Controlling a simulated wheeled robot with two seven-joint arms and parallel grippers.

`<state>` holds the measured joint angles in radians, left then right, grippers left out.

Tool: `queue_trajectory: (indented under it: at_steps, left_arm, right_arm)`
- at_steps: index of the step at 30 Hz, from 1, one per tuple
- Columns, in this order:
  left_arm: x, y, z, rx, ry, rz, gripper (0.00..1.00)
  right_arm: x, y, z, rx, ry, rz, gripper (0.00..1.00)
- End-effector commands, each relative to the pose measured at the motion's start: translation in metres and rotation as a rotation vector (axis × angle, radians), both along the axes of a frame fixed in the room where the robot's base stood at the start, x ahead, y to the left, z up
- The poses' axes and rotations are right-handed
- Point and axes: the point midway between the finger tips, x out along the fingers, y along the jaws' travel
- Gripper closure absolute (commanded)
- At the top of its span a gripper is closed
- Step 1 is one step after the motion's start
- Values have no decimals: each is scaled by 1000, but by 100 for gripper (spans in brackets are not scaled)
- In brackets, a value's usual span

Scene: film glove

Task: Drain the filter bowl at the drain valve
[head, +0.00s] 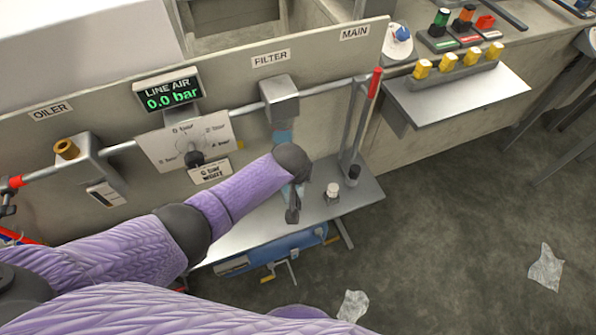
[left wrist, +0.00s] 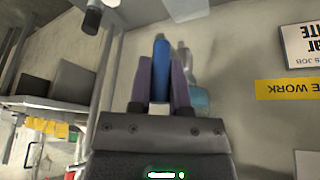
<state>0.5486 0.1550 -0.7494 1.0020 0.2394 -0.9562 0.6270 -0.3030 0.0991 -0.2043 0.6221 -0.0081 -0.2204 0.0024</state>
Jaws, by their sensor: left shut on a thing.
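The filter's grey head (head: 281,100) hangs on the pipe under the FILTER sign. A strip of its light blue bowl (head: 283,136) shows below it, and my wrist hides the rest. My left gripper (head: 293,212) is in front of and below the filter, partly hidden by my wrist. In the left wrist view its two purple fingers (left wrist: 163,85) are shut on a blue piece (left wrist: 160,60). I cannot tell whether that is the drain valve. A pale blue clear part, likely the bowl (left wrist: 195,98), shows behind the right finger. My right gripper is not in view.
The gauge display (head: 172,94) reads 0.0 bar. A red-handled lever (head: 375,84) stands at the MAIN line. A white-topped cylinder (head: 332,191) and a dark one (head: 353,174) stand on the metal shelf (head: 366,192). Yellow blocks (head: 458,63) line a side shelf.

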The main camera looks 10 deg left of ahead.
Motion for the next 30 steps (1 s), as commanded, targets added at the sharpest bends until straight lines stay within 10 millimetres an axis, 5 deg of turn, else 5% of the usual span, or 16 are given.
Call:
queue_trajectory:
  at_steps: [12, 13, 17, 25, 30]
  left_arm:
    - [0, 0, 0, 5, 1, -1, 100]
    - [0, 0, 0, 5, 1, -1, 70]
    - [0, 0, 0, 4, 2, 0, 43]
    - [-1, 0, 3, 4, 1, -1, 42]
    - [-11, 1, 34, 3, 0, 0, 42]
  right_arm:
    - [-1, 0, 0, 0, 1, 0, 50]
    - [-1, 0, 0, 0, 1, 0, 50]
    - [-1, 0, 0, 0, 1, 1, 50]
    - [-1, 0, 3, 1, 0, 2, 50]
    - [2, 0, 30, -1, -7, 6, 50]
